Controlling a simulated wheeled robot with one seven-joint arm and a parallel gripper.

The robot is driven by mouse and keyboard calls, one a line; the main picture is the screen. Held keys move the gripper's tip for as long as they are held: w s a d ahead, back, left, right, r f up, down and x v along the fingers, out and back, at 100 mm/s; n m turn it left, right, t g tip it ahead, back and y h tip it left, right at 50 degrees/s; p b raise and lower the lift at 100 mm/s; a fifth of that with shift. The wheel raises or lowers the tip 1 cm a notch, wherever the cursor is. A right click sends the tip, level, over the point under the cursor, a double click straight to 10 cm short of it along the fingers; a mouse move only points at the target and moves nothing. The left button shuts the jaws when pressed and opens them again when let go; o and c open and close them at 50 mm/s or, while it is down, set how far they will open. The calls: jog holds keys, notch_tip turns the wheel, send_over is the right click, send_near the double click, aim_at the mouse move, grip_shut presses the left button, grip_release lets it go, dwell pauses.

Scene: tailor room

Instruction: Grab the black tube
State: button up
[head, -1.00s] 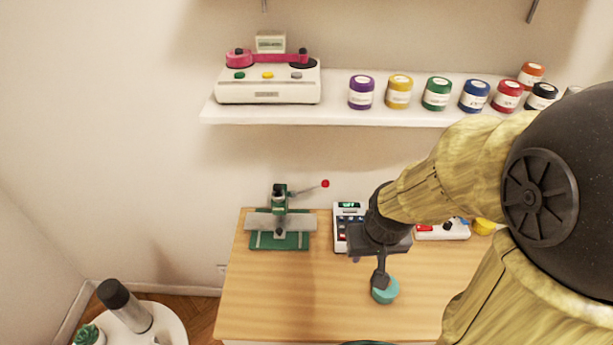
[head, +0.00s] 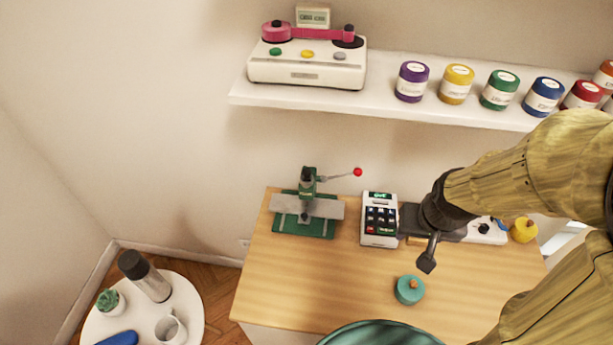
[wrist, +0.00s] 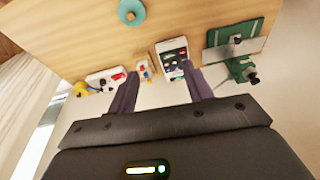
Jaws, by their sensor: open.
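No plain black tube is clear in view. My gripper (head: 427,262) hangs above the wooden worktable, far to the right of that cylinder. In the wrist view my gripper (wrist: 160,88) shows two dark fingers spread apart with nothing between them.
The wooden worktable (head: 340,290) holds a green press (head: 305,215), a card terminal (head: 380,218), a teal round object (head: 409,289) and a yellow object (head: 523,230). A wall shelf (head: 400,108) above carries a white machine and several coloured jars. A white mug (head: 170,330) stands near the cylinder.

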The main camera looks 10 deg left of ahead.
jog(key=w+a+f+m+t+b, duration=0.1)
jog(key=w+a+f+t+b, duration=0.4)
jog(key=a, duration=0.5)
jog(key=w+a+f+t+b, duration=0.2)
jog(key=w+a+f+b, duration=0.2)
jog(key=w+a+f, duration=0.45)
jog(key=s+a+t+h+b, duration=0.2)
jog(key=s+a+t+b, duration=0.3)
jog(key=s+a+t, duration=0.3)
jog(key=a, duration=0.3)
jog(key=shift+s+a+b, duration=0.25)
jog(key=shift+b, duration=0.1)
jog(key=shift+f, duration=0.1)
jog(key=p, duration=0.2)
send_near(304, 174)
jog(key=w, duration=0.4)
jog(key=shift+d, duration=0.25)
